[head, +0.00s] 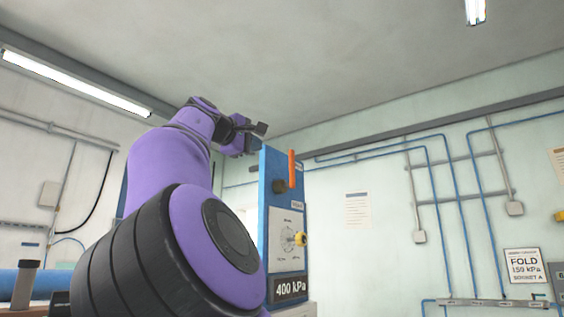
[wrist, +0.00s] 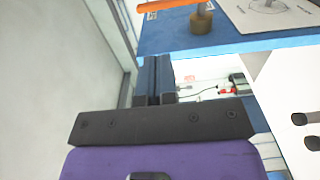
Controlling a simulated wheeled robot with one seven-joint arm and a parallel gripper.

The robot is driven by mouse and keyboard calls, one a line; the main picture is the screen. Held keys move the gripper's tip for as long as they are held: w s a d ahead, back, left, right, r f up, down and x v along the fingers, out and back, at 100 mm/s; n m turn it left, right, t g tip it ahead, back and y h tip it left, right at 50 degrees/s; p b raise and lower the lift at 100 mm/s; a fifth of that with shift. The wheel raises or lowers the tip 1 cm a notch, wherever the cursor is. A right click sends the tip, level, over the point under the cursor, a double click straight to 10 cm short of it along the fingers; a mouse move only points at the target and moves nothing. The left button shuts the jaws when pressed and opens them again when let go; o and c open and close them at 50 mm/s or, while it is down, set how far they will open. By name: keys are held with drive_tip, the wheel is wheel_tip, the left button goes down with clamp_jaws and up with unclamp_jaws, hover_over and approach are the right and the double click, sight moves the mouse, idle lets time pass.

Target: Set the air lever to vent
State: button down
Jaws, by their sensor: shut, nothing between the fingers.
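The orange air lever (head: 292,168) stands upright on the upper part of a blue panel (head: 269,240), at a dark hub. Small labels beside it are too small to read. In the wrist view, the lever (wrist: 170,5) lies across the top edge, partly cut off, beside a brass-coloured round fitting (wrist: 201,22). My gripper (head: 262,131) is up at the panel's top left corner, apart from the lever. In the wrist view, its dark fingers (wrist: 157,75) are together with nothing between them, below the lever in the picture.
Blue pipes (head: 432,180) and a FOLD sign (head: 523,266) are on the right wall. The space right of the lever looks clear.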

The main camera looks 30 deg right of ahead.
sight(290, 161)
idle(0.3)
drive_tip(key=x, duration=1.4)
